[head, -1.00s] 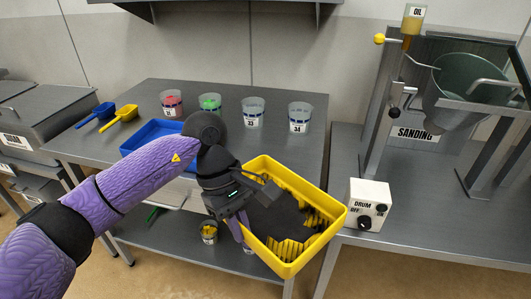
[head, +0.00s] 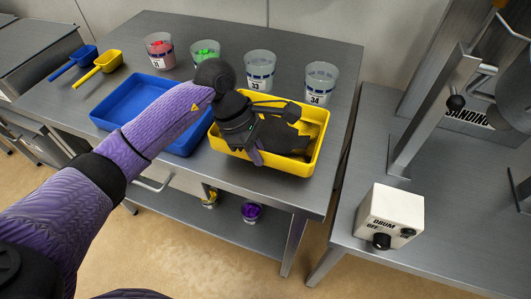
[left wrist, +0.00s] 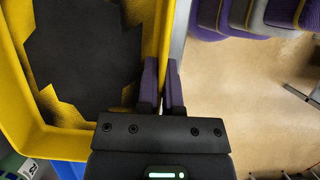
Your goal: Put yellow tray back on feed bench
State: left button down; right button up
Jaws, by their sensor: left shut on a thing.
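The yellow tray (head: 292,165) is at the right front part of the grey feed bench (head: 335,120), right beside the blue tray (head: 140,102). I cannot tell whether its bottom touches the bench top. My left gripper (head: 257,155) is shut on the tray's near wall and hides much of its inside. In the left wrist view the purple fingers (left wrist: 161,75) pinch the yellow tray wall (left wrist: 20,100) from both sides. A dark jagged patch (left wrist: 85,55) covers part of the tray floor; I cannot tell what it is. My right gripper is not in view.
Cups 33 (head: 260,70) and 34 (head: 320,84) stand just behind the yellow tray. A red-filled cup (head: 160,50), a green-filled cup (head: 206,54) and two scoops (head: 98,68) are further left. The drum switch box (head: 390,215) sits on the bench to the right.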

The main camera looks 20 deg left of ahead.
aim_at(258, 178)
pick_arm(q)
notch_tip(258, 178, down, 5)
jog(key=shift+r+b, duration=0.15)
jog(key=shift+b, duration=0.4)
jog(key=shift+f, duration=0.3)
jog(key=shift+r, duration=0.1)
jog(key=c, duration=0.8)
grip_release()
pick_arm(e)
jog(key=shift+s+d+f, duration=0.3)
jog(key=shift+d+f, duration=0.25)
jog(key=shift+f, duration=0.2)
pick_arm(q)
jog(key=p+v, duration=0.2)
jog(key=v, duration=1)
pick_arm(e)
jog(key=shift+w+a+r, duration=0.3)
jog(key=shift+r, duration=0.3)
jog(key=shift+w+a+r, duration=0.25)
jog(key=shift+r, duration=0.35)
